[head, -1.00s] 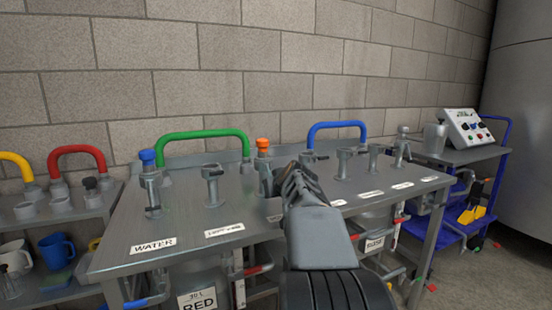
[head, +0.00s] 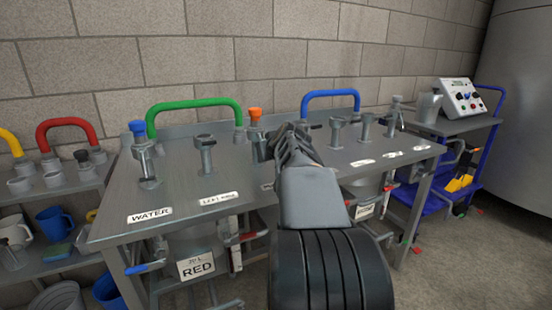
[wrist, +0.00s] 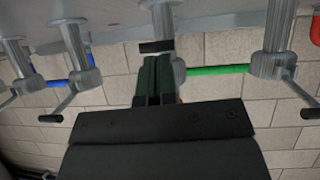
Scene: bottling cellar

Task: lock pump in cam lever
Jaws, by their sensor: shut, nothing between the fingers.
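Several grey upright fittings stand in a row on the metal bench (head: 178,195), some with thin side levers. The small labels on the right are too small to read, so I cannot tell which fitting is the pump in. My gripper (head: 290,130) is beside the orange-capped fitting (head: 254,125) and partly covers it. In the wrist view, which is upside down, the gripper's fingers (wrist: 155,82) are shut together and empty. A short dark bar (wrist: 156,46) lies across just beyond the fingertips, in front of a grey post (wrist: 163,18). Contact is unclear. A black-tipped lever (wrist: 300,90) shows at right.
A blue-capped fitting (head: 138,150) stands behind the WATER label (head: 150,215). Green (head: 195,105) and blue (head: 331,95) arches rise behind the bench. A side shelf (head: 70,190) is at left. A blue trolley (head: 440,190) with a control box (head: 462,98) is at right.

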